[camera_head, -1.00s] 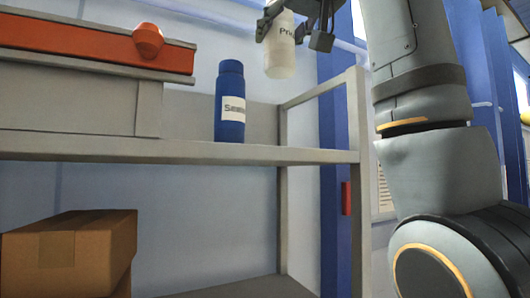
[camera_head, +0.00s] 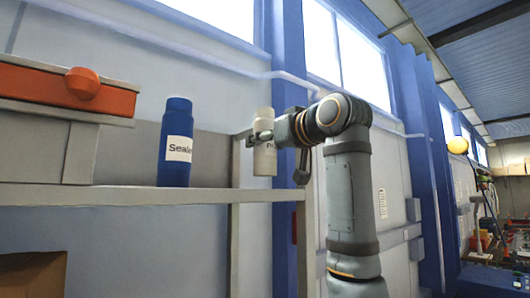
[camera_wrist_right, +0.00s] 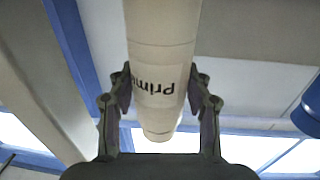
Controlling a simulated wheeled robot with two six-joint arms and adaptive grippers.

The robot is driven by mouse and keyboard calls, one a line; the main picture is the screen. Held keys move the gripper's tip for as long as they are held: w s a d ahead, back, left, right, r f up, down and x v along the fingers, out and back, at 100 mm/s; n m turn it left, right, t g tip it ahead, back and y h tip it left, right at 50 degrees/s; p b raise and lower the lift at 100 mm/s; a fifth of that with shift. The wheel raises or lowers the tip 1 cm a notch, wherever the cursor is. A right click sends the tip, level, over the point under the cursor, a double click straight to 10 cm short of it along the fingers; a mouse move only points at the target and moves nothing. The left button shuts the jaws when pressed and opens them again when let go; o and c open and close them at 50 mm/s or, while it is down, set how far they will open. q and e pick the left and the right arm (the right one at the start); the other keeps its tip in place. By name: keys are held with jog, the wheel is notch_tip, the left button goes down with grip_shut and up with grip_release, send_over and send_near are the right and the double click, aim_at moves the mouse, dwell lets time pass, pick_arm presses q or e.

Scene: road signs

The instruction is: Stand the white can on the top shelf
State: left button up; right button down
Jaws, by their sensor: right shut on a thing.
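The white can (camera_head: 264,158), with dark lettering on its label, is upright at the right end of the top shelf (camera_head: 200,195). Its base shows slightly above the shelf's front edge in the head view; I cannot tell whether it touches the board. My right gripper (camera_head: 268,140) is shut on the can and reaches it from the right. In the right wrist view the can (camera_wrist_right: 160,55) sits between both fingers of the right gripper (camera_wrist_right: 160,92), with part of the lettering "Prim" showing. My left gripper is not in view.
A blue bottle (camera_head: 175,145) with a white label stands on the shelf left of the can. Further left is an orange and grey case (camera_head: 60,95). A cardboard box (camera_head: 33,275) sits below. The shelf between bottle and can is clear.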

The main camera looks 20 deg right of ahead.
aim_at(272, 154)
notch_tip(272, 154, down, 2)
jog(key=shift+w+f+p, duration=0.1)
jog(key=shift+w+p, duration=0.05)
jog(key=shift+p, duration=0.35)
jog(key=shift+w+f, duration=0.1)
jog(key=shift+f, duration=0.15)
jog(key=shift+d+f, duration=0.1)
jog(key=shift+s+f, duration=0.1)
jog(key=shift+s, duration=0.1)
jog(key=c, duration=0.9)
grip_release()
jog(key=shift+o, duration=0.2)
jog(key=shift+w, duration=0.1)
